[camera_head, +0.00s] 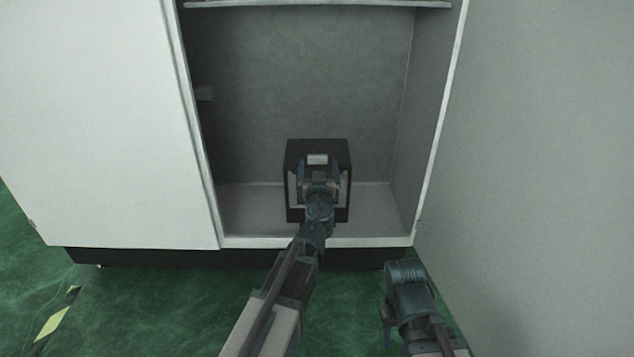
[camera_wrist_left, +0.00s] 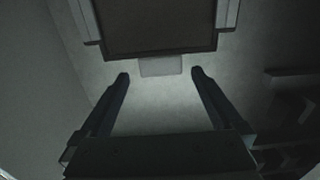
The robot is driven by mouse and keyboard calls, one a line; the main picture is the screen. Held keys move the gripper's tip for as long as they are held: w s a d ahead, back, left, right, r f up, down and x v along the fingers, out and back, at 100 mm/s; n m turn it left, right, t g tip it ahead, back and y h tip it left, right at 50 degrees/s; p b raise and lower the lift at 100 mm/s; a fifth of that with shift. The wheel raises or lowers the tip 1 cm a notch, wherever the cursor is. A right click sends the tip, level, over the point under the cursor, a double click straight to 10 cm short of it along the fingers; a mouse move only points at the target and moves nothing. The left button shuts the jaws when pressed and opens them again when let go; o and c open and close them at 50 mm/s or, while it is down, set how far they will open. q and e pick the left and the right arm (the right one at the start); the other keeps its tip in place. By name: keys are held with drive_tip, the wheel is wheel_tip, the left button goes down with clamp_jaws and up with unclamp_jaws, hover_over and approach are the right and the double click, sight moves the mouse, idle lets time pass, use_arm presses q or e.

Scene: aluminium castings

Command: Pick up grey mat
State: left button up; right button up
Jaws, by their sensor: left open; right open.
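A small pale grey rectangle, which looks like the grey mat (camera_head: 317,159), shows at the dark box in the cabinet. In the left wrist view the grey mat (camera_wrist_left: 160,66) juts out from the box's edge; whether it is attached cannot be told. My left gripper (camera_head: 318,170) reaches into the cabinet in front of the box. Its fingers are open and empty, and in the left wrist view the gripper (camera_wrist_left: 160,77) has its tips either side of the mat, apart from it. My right gripper (camera_head: 388,335) hangs low outside the cabinet, open, its fingers partly hidden.
The dark box (camera_head: 340,152) with light side pieces stands on the cabinet floor (camera_head: 250,205). A shelf edge (camera_head: 320,4) crosses above. A closed white door (camera_head: 95,120) is on the left and an open door (camera_head: 545,150) on the right. Green floor lies in front.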

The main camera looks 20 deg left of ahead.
sight(318, 158)
use_arm(q)
drive_tip(key=x, duration=0.4)
drive_tip(key=shift+w+a+r, duration=0.1)
drive_tip(key=shift+w+r, duration=0.05)
clamp_jaws()
